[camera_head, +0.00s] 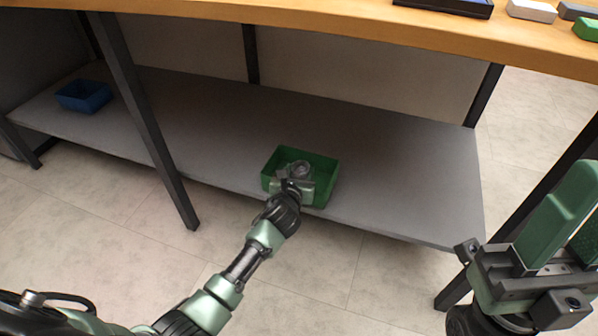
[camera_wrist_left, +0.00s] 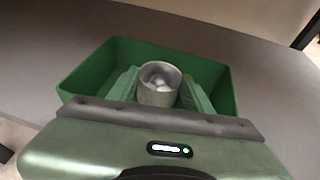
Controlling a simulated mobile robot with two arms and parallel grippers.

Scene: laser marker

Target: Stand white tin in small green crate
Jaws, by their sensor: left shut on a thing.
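The small green crate (camera_head: 325,180) stands on the grey lower shelf; it also shows in the left wrist view (camera_wrist_left: 88,72). My left gripper (camera_head: 299,175) reaches down into the crate. It is shut on the white tin (camera_head: 302,166), one green finger on each side in the left wrist view. The tin (camera_wrist_left: 158,93) looks greyish and upright, its open top facing up with something pale and rounded inside. Its base is hidden, so I cannot tell whether it touches the crate floor. My right gripper (camera_head: 568,235) is at the right edge, its fingers apart and nothing seen between them.
The grey shelf (camera_head: 400,170) is clear around the crate. A blue crate (camera_head: 84,96) stands at its far left end. Dark table legs (camera_head: 150,120) rise at the shelf's front.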

